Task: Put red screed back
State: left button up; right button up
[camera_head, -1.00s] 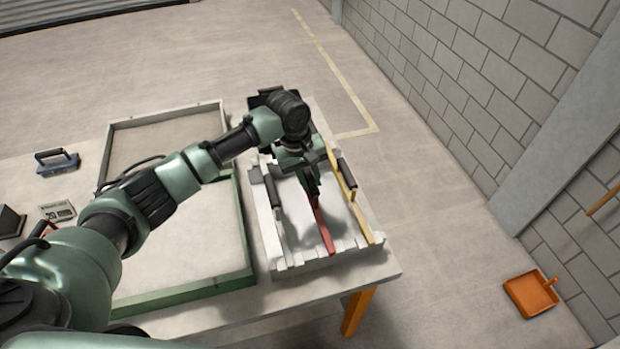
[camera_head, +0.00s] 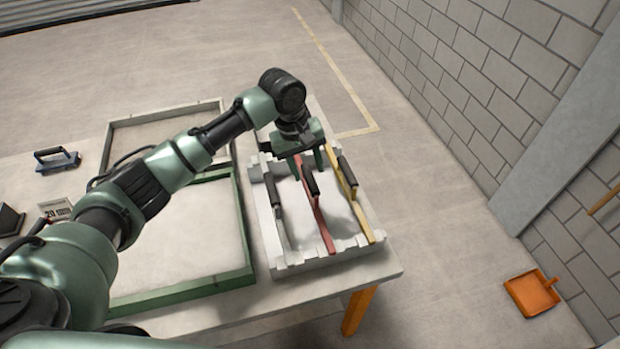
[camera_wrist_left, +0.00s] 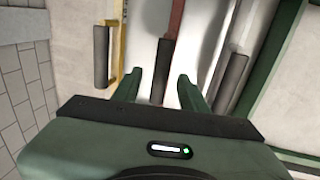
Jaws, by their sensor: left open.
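The red screed (camera_head: 323,222) lies lengthwise in the middle of the white notched rack (camera_head: 318,262), between a grey screed (camera_head: 275,208) and a yellow screed (camera_head: 357,215). Its black handle (camera_head: 310,180) points up. The right gripper is not in view.
The green-framed sandbed (camera_head: 247,235) lies just left of the rack on the table. A float with a dark handle (camera_head: 57,160) sits at the far left. An orange dustpan (camera_head: 531,293) is on the floor at the right.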

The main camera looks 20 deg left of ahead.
pick_arm(q)
jog(key=v, duration=0.8)
jog(key=shift+b, duration=0.45)
jog(key=shift+f, duration=0.1)
